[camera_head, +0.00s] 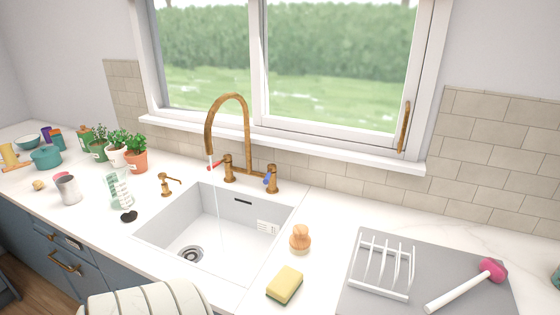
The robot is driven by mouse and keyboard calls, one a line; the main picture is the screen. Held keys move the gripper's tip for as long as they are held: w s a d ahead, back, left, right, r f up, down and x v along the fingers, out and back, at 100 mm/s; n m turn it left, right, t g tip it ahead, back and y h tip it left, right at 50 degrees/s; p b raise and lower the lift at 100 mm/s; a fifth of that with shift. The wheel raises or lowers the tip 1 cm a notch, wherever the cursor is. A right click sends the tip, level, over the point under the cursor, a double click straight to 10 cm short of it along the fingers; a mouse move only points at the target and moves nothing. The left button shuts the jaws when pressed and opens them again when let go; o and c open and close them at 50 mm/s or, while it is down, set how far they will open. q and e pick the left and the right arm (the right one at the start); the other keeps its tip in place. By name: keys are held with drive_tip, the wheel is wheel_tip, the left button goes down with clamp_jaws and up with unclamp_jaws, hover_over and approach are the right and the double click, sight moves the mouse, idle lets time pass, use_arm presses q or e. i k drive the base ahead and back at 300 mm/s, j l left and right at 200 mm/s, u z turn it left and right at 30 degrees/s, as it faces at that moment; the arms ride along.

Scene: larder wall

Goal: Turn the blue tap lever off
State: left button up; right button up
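A brass tap with a tall curved spout (208,130) stands behind the white sink (165,228). Its blue lever (267,179) is on the right-hand valve (272,180) and points forward and down. Its red lever (215,166) is on the left-hand valve (228,168) and points left. A thin stream of water (217,215) falls from the spout into the sink. Neither of my grippers is in view.
A yellow sponge (285,285) and a wooden-topped brush (300,239) stand right of the sink. A white rack (382,265) is on a grey mat (435,270). A soap dispenser (168,185) and potted plants (136,158) are left. A cream striped thing (148,300) is in front.

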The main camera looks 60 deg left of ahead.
sight(272, 167)
drive_tip(key=u, duration=1.85)
